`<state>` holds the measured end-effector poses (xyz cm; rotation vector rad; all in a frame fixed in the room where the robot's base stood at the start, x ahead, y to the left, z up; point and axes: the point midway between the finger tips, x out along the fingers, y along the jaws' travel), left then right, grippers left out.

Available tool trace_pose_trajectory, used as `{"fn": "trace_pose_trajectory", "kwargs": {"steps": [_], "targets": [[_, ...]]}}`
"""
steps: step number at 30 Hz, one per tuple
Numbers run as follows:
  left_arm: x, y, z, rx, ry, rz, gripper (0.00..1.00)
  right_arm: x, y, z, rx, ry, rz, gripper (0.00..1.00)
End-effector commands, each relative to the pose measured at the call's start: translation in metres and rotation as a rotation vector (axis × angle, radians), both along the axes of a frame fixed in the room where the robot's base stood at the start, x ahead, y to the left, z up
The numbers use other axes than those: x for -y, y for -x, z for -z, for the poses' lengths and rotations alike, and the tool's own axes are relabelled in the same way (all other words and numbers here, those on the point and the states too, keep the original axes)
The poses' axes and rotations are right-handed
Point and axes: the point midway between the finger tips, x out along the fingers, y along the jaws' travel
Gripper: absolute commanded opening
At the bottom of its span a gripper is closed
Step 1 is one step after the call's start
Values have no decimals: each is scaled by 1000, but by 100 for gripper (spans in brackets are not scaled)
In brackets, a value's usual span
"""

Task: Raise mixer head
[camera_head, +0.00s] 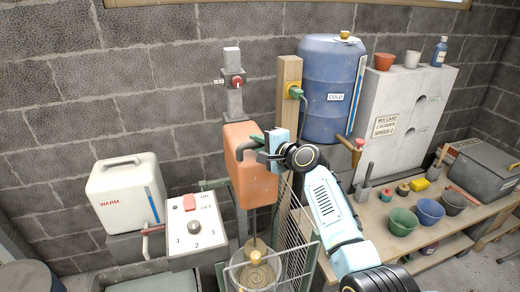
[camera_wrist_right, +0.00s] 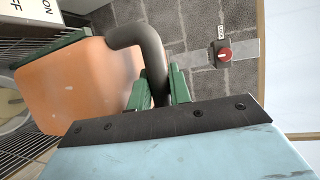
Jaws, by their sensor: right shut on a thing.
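The orange mixer head (camera_head: 246,178) is on a grey column (camera_head: 234,102) above a mixing bucket (camera_head: 235,280). A shaft runs down from it into the bucket, which holds a tan swirled mix (camera_head: 258,275). My right gripper (camera_head: 262,148) is at the head's upper right side, shut on its dark handle. In the right wrist view, the green fingers (camera_wrist_right: 160,92) sit on both sides of the curved grey handle (camera_wrist_right: 148,42), with the orange head (camera_wrist_right: 85,85) beside it. My left gripper is not in view.
A control box (camera_head: 195,232) with a knob and red switch stands left of the head. A mesh guard (camera_head: 300,240) stands close on the right. The white WARM tank (camera_head: 125,190) and blue COLD barrel (camera_head: 330,85) flank the column. Small bowls (camera_head: 402,222) line the right bench.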

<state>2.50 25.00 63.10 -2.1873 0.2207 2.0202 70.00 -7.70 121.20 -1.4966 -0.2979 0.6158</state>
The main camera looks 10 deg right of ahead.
Motion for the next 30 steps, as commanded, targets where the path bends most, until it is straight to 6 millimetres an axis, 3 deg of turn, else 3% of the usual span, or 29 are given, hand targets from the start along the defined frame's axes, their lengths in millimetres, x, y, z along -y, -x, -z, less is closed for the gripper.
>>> {"fn": "trace_pose_trajectory", "kwargs": {"steps": [1, 10, 11, 15, 30], "targets": [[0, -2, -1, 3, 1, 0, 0, 1, -2, -10, 15, -6, 3, 0], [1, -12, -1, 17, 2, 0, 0, 1, -2, -11, 18, -7, 4, 0], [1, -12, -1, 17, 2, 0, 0, 1, -2, -11, 18, -7, 4, 24], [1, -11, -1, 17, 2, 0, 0, 1, -2, -10, 16, -6, 4, 41], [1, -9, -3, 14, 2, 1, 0, 8, 10, -7, 7, -3, 1, 41]]}}
